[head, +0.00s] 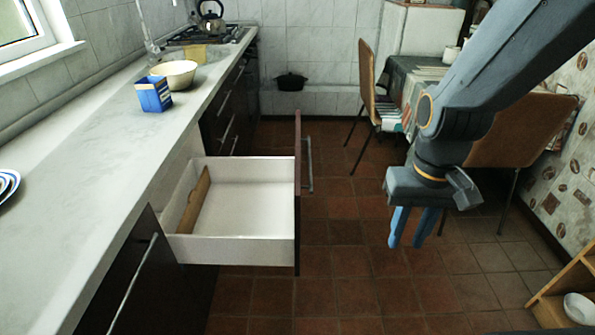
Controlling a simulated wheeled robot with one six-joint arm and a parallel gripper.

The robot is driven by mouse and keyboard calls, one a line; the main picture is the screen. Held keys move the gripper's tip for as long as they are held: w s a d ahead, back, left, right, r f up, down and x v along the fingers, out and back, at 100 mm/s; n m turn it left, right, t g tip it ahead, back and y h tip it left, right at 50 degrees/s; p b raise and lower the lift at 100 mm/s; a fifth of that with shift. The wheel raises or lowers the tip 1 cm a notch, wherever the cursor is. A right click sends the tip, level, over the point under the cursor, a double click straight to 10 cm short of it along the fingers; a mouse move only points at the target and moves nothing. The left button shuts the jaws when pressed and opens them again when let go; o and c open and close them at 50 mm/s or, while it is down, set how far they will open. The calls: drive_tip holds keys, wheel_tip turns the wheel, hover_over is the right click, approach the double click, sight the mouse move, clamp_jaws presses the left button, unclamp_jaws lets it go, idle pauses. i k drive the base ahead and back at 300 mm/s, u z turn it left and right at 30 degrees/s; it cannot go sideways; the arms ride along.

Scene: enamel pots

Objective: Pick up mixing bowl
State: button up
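A cream bowl (174,75), which looks like the mixing bowl, stands upright on the light countertop at the left, towards the far end. Its rim and inside show, and its lower front left is partly behind a blue box. My gripper (413,228) hangs over the floor right of the middle, pointing down, far to the right of the bowl. Its blue fingers are apart with nothing between them. A smaller white bowl (580,309) sits on a wooden shelf at the lower right.
The blue box (153,94) stands just in front of the cream bowl. An open drawer (245,251) juts from the counter (112,190) over the floor. A kettle (211,18) is on the stove. Chairs and a table (430,72) stand at the right.

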sight(180, 76)
drive_tip(key=k, duration=0.45)
drive_tip(key=z, duration=1.35)
drive_tip(key=i, duration=1.05)
drive_tip(key=u, duration=2.4)
